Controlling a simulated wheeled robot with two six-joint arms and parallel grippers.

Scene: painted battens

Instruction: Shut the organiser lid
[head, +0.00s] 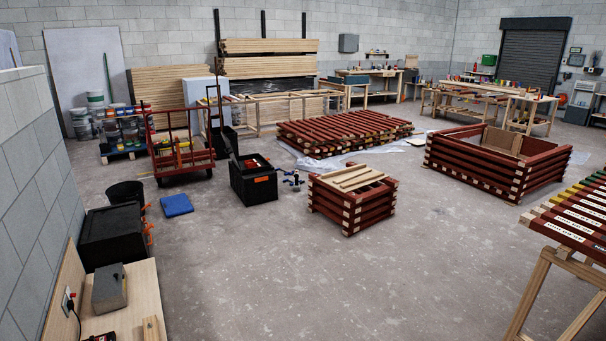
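A black box (253,188) stands on the floor left of centre in the head view. A grey case (109,288) on the wooden bench (145,285) at the lower left looks closed. Neither of my grippers is in view.
A stacked batten crate (352,206) stands right of the black box. A red trolley (180,150) is behind it, and a blue pad (177,205) lies to its left. A dark chest (112,238) stands by the left wall. The floor (270,285) in front is clear.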

